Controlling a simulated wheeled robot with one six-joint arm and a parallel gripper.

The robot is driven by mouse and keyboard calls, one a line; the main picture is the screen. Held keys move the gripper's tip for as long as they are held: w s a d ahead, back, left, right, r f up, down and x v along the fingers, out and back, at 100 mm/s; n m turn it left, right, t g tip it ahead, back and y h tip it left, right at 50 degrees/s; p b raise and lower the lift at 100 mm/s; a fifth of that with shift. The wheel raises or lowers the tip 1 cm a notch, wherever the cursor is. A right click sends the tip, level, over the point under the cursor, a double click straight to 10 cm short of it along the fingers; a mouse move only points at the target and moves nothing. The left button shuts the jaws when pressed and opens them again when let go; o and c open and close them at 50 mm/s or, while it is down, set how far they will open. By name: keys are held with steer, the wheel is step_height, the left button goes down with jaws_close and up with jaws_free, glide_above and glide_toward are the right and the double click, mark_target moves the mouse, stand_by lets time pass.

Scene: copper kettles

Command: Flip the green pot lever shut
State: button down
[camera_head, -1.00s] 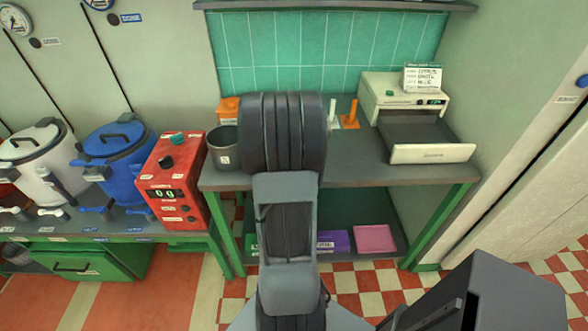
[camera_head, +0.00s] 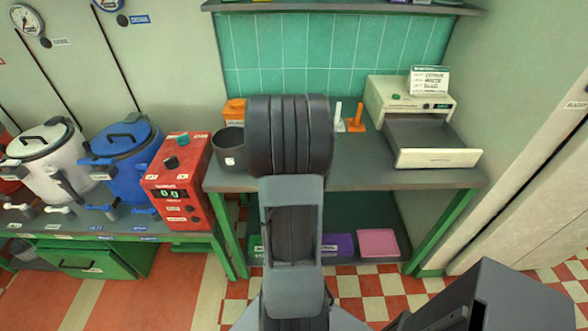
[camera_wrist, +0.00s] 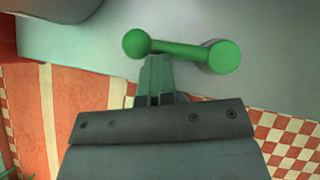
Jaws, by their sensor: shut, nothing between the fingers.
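In the wrist view the green lever (camera_wrist: 183,49) lies across the upper middle, in front of a pale grey surface. It has a round ball end (camera_wrist: 136,43) at the left and a larger round end (camera_wrist: 224,57) at the right. My gripper (camera_wrist: 156,62) is shut and empty, its fingertips just below the lever near the ball end. I cannot tell whether they touch it. The green pot's body is not recognisable in either view. My gripper does not show in the head view, where my arm blocks the middle.
In the head view a blue pot (camera_head: 122,152), a white pot (camera_head: 45,155) and a red box with a display (camera_head: 178,180) stand on the left bench. A dark grey bin (camera_head: 230,152) and an open-drawer machine (camera_head: 437,157) stand on the right bench. Checkered floor lies below.

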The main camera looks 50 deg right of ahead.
steer(key=s+a+r+p, duration=0.5)
steer(key=a+r+p, duration=0.1)
steer(key=a+r, duration=0.2)
steer(key=shift+s+r, duration=0.25)
steer(key=shift+s, duration=0.15)
stand_by(0.5)
steer(key=a+r+m+y, duration=0.1)
steer(key=a+r+m, duration=0.2)
steer(key=a+m, duration=0.5)
steer(key=a+r+m+g+y, duration=0.1)
steer(key=a+r+m, duration=0.3)
steer(key=a+m, duration=0.5)
steer(key=s+a+r+m+g+y, duration=0.1)
steer(key=a+r+m+y, duration=0.1)
steer(key=a+m, duration=0.6)
steer(key=r+m, duration=0.1)
steer(key=m, duration=0.3)
steer(key=shift+a+r, duration=0.25)
steer(key=shift+r, duration=0.15)
